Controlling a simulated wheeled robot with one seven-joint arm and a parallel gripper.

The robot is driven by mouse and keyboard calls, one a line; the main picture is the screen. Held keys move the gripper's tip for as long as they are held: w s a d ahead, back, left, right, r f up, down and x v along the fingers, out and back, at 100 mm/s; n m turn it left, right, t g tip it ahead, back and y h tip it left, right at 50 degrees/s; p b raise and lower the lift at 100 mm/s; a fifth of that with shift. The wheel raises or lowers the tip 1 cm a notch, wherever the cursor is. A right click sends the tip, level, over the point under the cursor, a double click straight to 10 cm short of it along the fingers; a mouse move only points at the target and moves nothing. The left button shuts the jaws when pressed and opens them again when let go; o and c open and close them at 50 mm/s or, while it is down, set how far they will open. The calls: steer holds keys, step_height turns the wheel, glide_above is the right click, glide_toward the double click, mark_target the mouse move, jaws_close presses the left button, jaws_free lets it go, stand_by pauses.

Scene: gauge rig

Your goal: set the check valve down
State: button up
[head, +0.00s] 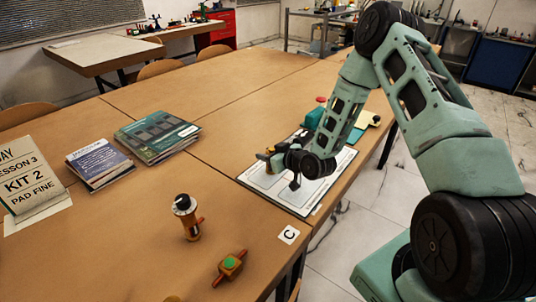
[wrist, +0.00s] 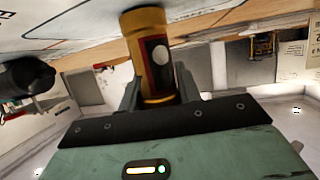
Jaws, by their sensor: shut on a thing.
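The check valve (wrist: 143,24) shows in the wrist view as a yellow-brass cylinder with a dark red and black label bearing a pale round spot. My gripper (wrist: 157,82) is shut on its near end, with one finger on each side. In the head view my gripper (head: 276,160) is low over the left part of the white printed mat (head: 264,182), and the valve is mostly hidden by the gripper. I cannot tell whether the valve touches the mat.
A card marked C (head: 289,235) lies by the mat. Book stacks (head: 158,137) are at left. A teal object (head: 314,118) is behind the gripper.

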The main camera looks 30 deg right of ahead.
steer(key=shift+f, duration=0.15)
steer(key=o, duration=1)
steer(key=shift+o, duration=0.2)
steer(key=shift+r, duration=0.3)
steer(key=b+v, duration=0.1)
steer(key=v, duration=1.1)
steer(key=shift+f, duration=0.15)
